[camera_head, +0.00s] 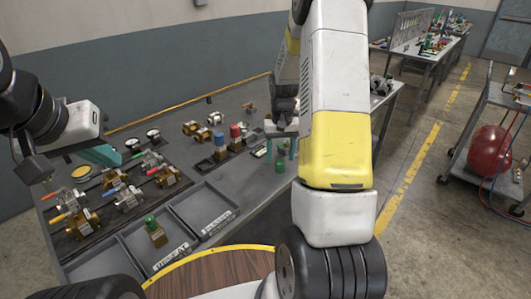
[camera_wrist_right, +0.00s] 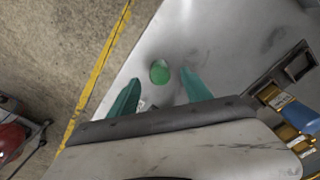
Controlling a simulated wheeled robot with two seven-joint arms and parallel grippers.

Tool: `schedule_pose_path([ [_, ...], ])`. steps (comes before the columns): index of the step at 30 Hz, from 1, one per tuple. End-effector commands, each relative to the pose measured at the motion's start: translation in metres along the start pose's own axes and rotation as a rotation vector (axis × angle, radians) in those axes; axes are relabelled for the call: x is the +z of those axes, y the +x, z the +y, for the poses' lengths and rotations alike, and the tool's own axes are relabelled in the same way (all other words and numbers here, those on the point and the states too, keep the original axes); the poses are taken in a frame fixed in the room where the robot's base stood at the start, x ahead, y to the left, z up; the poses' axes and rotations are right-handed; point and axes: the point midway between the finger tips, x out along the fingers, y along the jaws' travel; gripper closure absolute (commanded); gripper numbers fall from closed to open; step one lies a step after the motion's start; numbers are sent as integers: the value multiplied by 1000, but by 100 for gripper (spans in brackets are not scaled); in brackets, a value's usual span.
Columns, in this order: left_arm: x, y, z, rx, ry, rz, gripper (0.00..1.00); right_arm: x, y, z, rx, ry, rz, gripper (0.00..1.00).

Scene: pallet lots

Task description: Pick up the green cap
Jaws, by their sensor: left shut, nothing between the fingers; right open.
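A small green cap (camera_head: 279,166) sits on bare grey tabletop near the right end of the workbench. In the right wrist view the cap (camera_wrist_right: 159,72) appears round, framed between the tips of my right gripper (camera_wrist_right: 160,78). In the head view my right gripper (camera_head: 281,153) is open, its teal fingers pointing down just above the cap, with no contact visible. My left gripper (camera_head: 100,155) is shut and empty above the left part of the bench, its teal fingers partly hidden by its own wrist.
Labelled grey trays (camera_head: 160,246) line the bench's front; one holds a brass block with a green top (camera_head: 154,230). Several brass valves (camera_head: 128,199) lie at left. Blocks with red and blue tops (camera_head: 235,135) stand behind the trays. A cart with a red tank (camera_head: 488,150) stands right.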

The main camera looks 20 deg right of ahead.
Motion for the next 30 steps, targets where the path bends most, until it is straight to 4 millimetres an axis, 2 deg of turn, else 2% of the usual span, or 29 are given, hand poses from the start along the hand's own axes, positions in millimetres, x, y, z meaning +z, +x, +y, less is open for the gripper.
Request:
schedule_pose_path([
  [3,0,0,0,0,0,0,100,2,20,0,0,0,-5,43],
  [6,0,0,0,0,0,0,100,1,32,0,0,0,-4,43],
  [15,0,0,0,0,0,0,100,1,36,-1,-1,0,-1,43],
  [24,0,0,0,0,0,0,100,1,36,-1,-1,0,-1,100],
  [30,0,0,0,0,0,0,100,0,36,-1,-1,0,0,100],
])
